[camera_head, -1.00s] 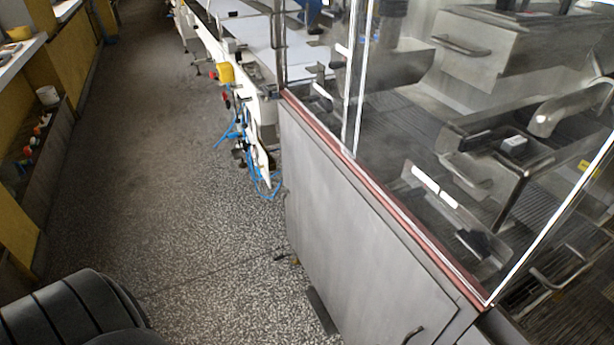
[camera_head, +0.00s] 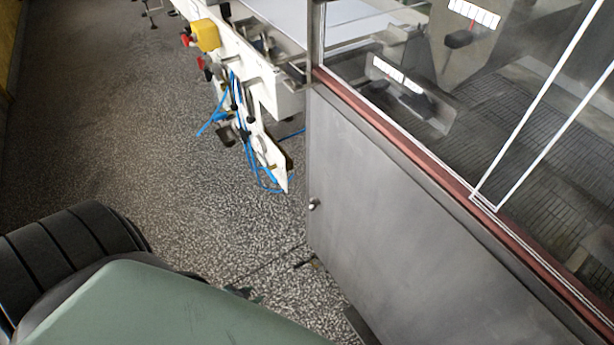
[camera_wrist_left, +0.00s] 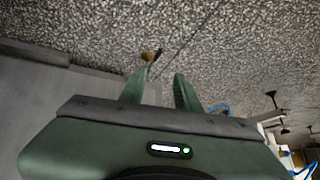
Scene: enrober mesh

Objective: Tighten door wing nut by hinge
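The grey metal cabinet door (camera_head: 400,210) stands below the glass enclosure. A small round metal knob or nut (camera_head: 314,204) sits at its left edge; I cannot tell whether it is the wing nut. My green left arm (camera_head: 150,310) crosses the bottom left of the head view, its fingers hidden there. In the left wrist view my left gripper (camera_wrist_left: 161,76) shows two separated green fingers with nothing between them. A small brass-coloured piece (camera_wrist_left: 150,56) appears beyond the fingertips, apart from them as far as I can see. My right gripper is out of view.
A white conveyor frame (camera_head: 255,110) with a yellow box (camera_head: 206,35), red knobs and blue hoses (camera_head: 240,120) stands left of the cabinet. A red-brown ledge (camera_head: 440,180) runs under the glass. Speckled floor (camera_head: 110,120) is open at left.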

